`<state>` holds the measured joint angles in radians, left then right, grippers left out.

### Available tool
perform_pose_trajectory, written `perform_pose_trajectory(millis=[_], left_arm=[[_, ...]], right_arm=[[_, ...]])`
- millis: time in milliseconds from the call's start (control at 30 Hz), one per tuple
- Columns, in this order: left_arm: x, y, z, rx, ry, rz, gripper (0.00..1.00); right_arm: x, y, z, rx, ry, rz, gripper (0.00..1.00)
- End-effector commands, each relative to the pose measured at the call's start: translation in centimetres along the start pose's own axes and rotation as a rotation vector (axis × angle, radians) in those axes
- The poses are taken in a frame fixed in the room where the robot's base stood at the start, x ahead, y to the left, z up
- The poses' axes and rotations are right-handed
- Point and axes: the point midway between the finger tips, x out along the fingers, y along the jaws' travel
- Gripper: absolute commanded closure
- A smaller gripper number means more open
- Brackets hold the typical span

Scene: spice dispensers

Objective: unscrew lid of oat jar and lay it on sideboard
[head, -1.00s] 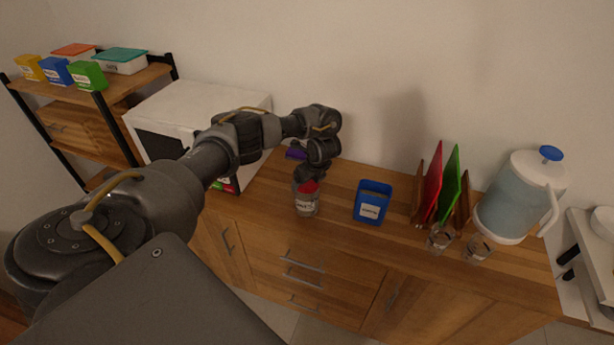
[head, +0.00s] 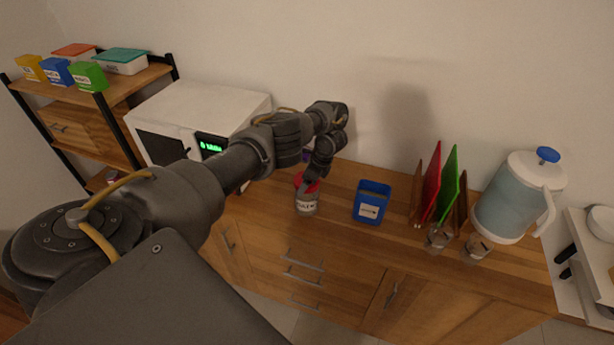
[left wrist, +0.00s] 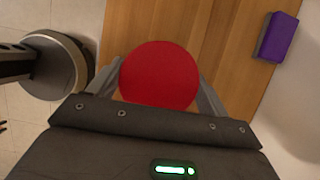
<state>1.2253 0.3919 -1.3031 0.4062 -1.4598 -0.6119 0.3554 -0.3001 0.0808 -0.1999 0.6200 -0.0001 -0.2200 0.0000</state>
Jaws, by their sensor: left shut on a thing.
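The oat jar (head: 307,205) is clear with a white label and stands upright near the front edge of the wooden sideboard (head: 335,215). My left gripper (head: 311,180) points down over the jar's top. It is shut on the round red lid (left wrist: 158,75), which sits between the two fingers in the left wrist view. In the head view the red lid (head: 299,181) shows on both sides of the fingers at the jar's mouth. I cannot tell whether it touches the jar. The lid hides the jar in the left wrist view. My right gripper is not in view.
A blue container (head: 371,203) stands right of the jar, then a rack with red and green boards (head: 440,190), small glasses and a water jug (head: 515,195). A purple box (left wrist: 278,37) lies behind. A white microwave (head: 190,115) stands left. Bare wood lies between jar and blue container.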

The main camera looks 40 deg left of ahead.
Motion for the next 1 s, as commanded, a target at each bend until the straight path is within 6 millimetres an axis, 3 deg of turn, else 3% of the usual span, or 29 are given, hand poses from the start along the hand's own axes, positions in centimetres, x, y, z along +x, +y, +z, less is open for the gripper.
perform_pose_trajectory(millis=[433,867,900,1000], left_arm=[[0.2,-0.1,-0.1,-0.155,0.0,0.063,0.45],[0.0,0.0,0.0,-0.179,-0.001,0.076,0.45],[0.0,0.0,0.0,-0.179,-0.001,0.076,0.18],[0.0,0.0,0.1,-0.179,-0.001,0.075,0.07]], right_arm=[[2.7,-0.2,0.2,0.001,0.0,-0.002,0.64],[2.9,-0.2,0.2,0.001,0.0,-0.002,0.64],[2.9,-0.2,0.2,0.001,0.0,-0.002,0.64],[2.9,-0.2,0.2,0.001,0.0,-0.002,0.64]])
